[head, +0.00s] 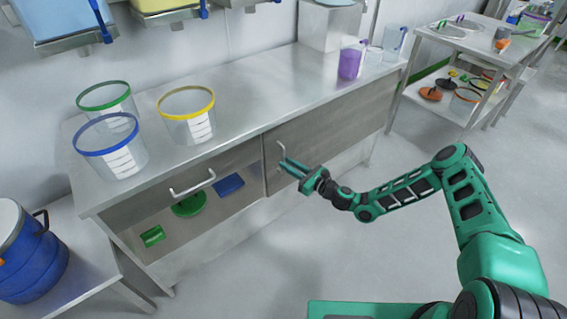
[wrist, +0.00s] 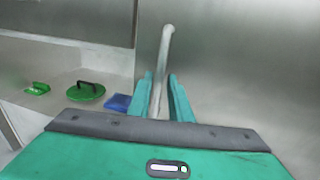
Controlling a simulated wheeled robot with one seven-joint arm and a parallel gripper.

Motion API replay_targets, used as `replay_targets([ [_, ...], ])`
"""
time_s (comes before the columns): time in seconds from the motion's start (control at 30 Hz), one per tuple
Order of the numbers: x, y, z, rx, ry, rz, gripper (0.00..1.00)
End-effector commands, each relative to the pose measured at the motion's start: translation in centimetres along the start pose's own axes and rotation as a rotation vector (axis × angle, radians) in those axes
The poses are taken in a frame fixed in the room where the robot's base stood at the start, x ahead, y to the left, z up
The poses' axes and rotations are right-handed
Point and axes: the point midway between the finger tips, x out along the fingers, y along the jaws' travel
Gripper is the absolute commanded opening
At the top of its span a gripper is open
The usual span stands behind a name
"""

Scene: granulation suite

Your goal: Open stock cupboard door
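The stock cupboard is built into the steel bench. Its right-hand door (head: 325,125) is a brushed-metal panel that looks shut. A vertical bar handle (head: 281,154) stands near the door's left edge. It also shows in the wrist view (wrist: 164,60), running down between my fingers. My gripper (head: 288,168) is at this handle, with its two fingers (wrist: 162,98) apart on either side of the bar. I see no clear grip on it; the bar looks closer to the left finger. The lower end of the handle is partly hidden by the gripper.
Left of the door, a panel with a horizontal handle (head: 192,183) sits above an open shelf holding green items (head: 189,204) and a blue one (head: 229,184). Clear tubs (head: 188,117) and a purple jug (head: 351,62) stand on the benchtop. Floor in front is clear.

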Motion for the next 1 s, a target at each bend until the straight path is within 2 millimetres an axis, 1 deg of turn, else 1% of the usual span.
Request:
replay_targets([
  [0.03, 0.8, 0.1, 0.0, -0.001, -0.001, 0.002, 0.18],
  [0.1, 1.6, 0.0, 0.0, -0.002, -0.001, 0.001, 0.18],
  [0.3, 2.8, 0.0, 0.0, 0.000, 0.000, 0.001, 0.18],
  [0.57, 2.9, 0.0, 0.0, 0.000, 0.000, 0.001, 0.18],
  [0.6, 2.9, 0.0, 0.0, 0.000, 0.000, 0.001, 0.16],
  [0.67, 2.9, 0.0, 0.0, 0.000, 0.000, 0.001, 0.02],
  [0.7, 2.9, 0.0, 0.0, 0.000, 0.000, 0.000, 0.00],
  [0.87, 2.9, 0.0, 0.0, 0.000, 0.000, 0.000, 0.00],
  [1.0, 2.3, 0.1, 0.0, 0.000, 0.001, 0.008, 0.00],
])
